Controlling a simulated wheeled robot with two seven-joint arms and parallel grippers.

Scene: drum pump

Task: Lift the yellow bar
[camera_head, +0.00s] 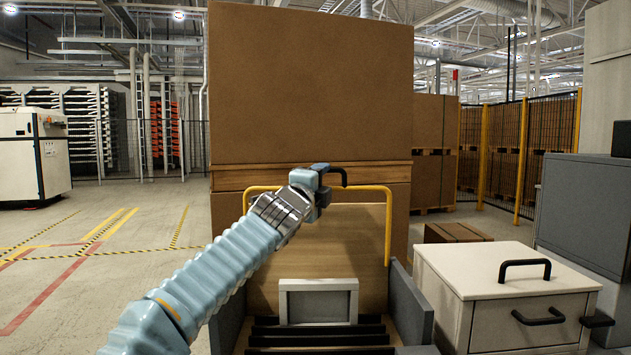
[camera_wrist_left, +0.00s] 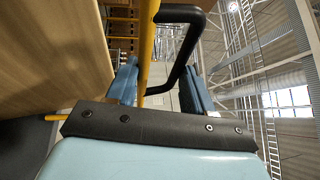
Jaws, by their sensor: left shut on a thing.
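The yellow bar (camera_head: 388,225) is an upside-down U that stands in front of a wooden board and a carton stack. Its left end is partly hidden by my left arm. My left gripper (camera_head: 318,178) is at the bar's top and shut. A black loop handle (camera_head: 341,171) sticks out to the right of the gripper. In the left wrist view the yellow bar (camera_wrist_left: 147,50) passes between the blue fingers (camera_wrist_left: 160,92), close to the left one. The black loop handle (camera_wrist_left: 190,45) also lies between them and seems to meet the bar. My right gripper is out of view.
A large carton stack (camera_head: 310,80) stands right behind the bar. A dark grey bin-like frame (camera_head: 408,305) with slats and a light panel (camera_head: 318,283) lies below. A beige cabinet (camera_head: 480,270) with black handles stands at the right. The floor at the left is clear.

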